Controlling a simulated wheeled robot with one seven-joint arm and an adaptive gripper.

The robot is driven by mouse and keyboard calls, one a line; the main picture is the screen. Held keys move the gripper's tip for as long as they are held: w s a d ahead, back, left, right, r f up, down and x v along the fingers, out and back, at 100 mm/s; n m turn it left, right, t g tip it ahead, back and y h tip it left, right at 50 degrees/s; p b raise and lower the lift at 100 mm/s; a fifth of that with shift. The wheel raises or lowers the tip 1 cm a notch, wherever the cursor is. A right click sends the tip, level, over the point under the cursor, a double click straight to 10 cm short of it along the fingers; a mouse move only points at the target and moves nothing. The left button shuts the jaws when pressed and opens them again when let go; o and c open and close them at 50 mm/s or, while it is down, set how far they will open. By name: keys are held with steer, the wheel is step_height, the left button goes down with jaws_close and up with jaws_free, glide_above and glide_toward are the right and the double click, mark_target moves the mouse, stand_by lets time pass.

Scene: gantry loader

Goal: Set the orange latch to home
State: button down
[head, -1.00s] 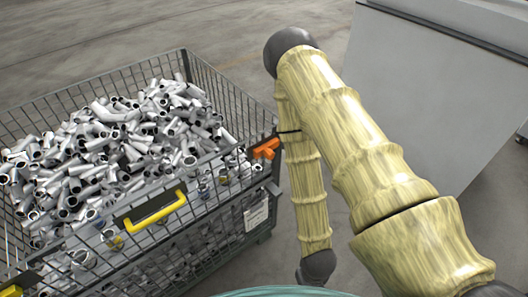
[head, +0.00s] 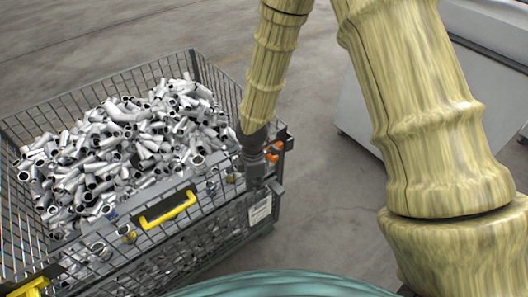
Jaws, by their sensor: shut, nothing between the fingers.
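The orange latch (head: 276,147) sits at the front right corner of the wire basket (head: 197,55). Only small orange parts of it show, just right of my gripper. My gripper (head: 257,181) is dark, points down at that corner, and is shut and empty. It overlaps the latch and the basket's top rim in the picture, and I cannot tell whether it touches them. The latch's exact position is partly hidden by the gripper.
The basket is heaped with grey metal pipe fittings (head: 120,150). A yellow handle (head: 168,210) is on its front panel, with a white label (head: 260,210) to the right. A grey cabinet (head: 362,120) stands behind my arm. Floor right of the basket is clear.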

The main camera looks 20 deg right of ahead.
steer(key=w+d+r+n+t+h+p, duration=0.1)
steer(key=w+r+n+h, duration=0.1)
steer(key=w+r+n, duration=0.2)
steer(key=w+r, duration=0.3)
steer(key=r, duration=0.4)
steer(key=shift+w+r, duration=0.2)
steer(key=shift+w, duration=0.15)
steer(key=shift+d+f, duration=0.1)
steer(key=w+d+f+p, duration=0.1)
steer(key=d+f+p, duration=0.4)
steer(key=f, duration=0.6)
steer(key=shift+w+f, duration=0.25)
steer(key=shift+w, duration=0.15)
